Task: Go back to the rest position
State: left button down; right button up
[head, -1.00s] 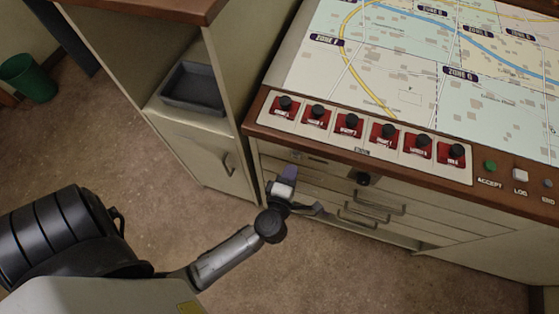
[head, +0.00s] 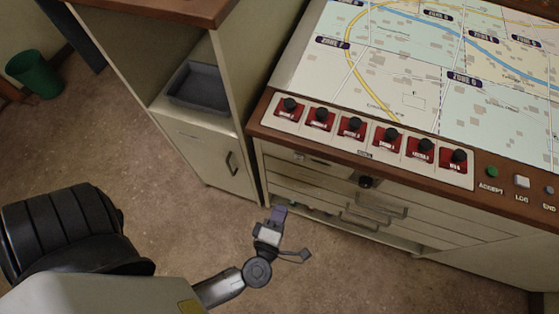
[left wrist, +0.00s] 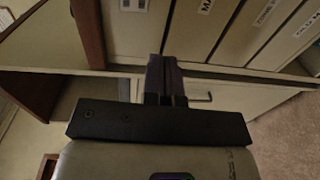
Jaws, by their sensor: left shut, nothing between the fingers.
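My left gripper (head: 279,213) is in the lower middle of the head view, in front of the console's drawers and over the floor. Its fingers are shut with nothing between them, and it is apart from the console. In the left wrist view the shut fingers (left wrist: 167,80) point toward the cabinet fronts. My right gripper is in neither view.
The console (head: 480,232) has drawers with handles, a row of red switches (head: 352,128), a map board and an ACCEPT button (head: 492,172). A side cabinet (head: 205,155) holds a grey tray (head: 197,88). A green bin (head: 35,73) stands far left. Floor (head: 150,190) between is clear.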

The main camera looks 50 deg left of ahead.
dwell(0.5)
pick_arm(q)
jog(key=s+d+m+g+h, duration=0.3)
jog(key=d+m+g+h, duration=0.2)
jog(key=d+m+h, duration=1.35)
jog(key=s+a+f+m+g+y+p, duration=0.25)
jog(key=s+a+m+g+y, duration=0.2)
jog(key=a+m+g, duration=0.35)
jog(key=a+r+t+y+p, duration=0.1)
jog(key=a+r+y+p, duration=0.2)
jog(key=a+r, duration=0.35)
jog(key=a+r+t+y+p, duration=0.15)
jog(key=a+r+p, duration=0.25)
jog(key=a, duration=0.5)
notch_tip(320, 180, up, 38)
jog(key=p, duration=3.7)
jog(key=shift+s+n+g+y+p, duration=0.3)
jog(key=shift+s+n+g+y, duration=0.05)
jog(key=shift+g+y, duration=0.1)
